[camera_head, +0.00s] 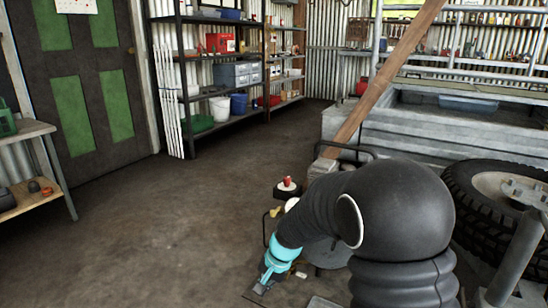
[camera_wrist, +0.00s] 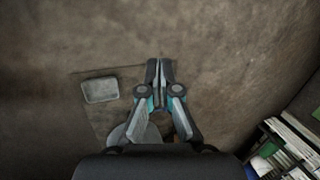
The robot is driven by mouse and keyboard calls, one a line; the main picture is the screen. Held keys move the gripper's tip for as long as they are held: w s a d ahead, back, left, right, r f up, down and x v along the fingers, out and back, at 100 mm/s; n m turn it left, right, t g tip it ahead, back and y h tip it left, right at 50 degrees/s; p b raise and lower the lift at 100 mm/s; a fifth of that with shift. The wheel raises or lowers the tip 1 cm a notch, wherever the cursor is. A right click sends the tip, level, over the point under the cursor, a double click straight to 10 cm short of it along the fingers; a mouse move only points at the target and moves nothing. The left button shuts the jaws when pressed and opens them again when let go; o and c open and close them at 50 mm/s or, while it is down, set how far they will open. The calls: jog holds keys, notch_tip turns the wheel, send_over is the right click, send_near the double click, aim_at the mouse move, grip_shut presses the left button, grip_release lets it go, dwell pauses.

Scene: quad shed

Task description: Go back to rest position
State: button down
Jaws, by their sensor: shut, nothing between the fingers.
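My arm reaches out in the lower right of the head view, and my gripper (camera_head: 260,288) points down toward the floor at the bottom of the picture. In the wrist view my gripper (camera_wrist: 154,68) has its fingertips together over the brown floor, with nothing held. A flat grey rectangular piece (camera_wrist: 100,89) lies left of the fingers in the wrist view. Part of a round pale grey thing shows under the gripper, mostly hidden.
A large tyre (camera_head: 470,205) lies at the right, beside a grey metal trailer (camera_head: 420,125). A wooden beam (camera_head: 385,80) leans across it. A bench (camera_head: 30,135) and a green-panelled door (camera_head: 85,70) stand left. Shelves (camera_head: 215,120) line the back. The left-middle floor is clear.

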jog(key=s+d+r+n+t+h+p, duration=0.2)
jog(key=s+d+r+p, duration=0.1)
jog(key=s+d+r, duration=0.6)
jog(key=s+d+r+n+t+h+p, duration=0.1)
jog(key=s+d+r+p, duration=0.3)
jog(key=s+d+r, duration=0.5)
jog(key=s+r+n+t, duration=0.1)
jog(key=s+r, duration=0.6)
jog(key=r, duration=0.1)
jog(key=shift+d+r+n+h, duration=0.3)
jog(key=shift+d+h, duration=0.05)
jog(key=shift+h, duration=0.05)
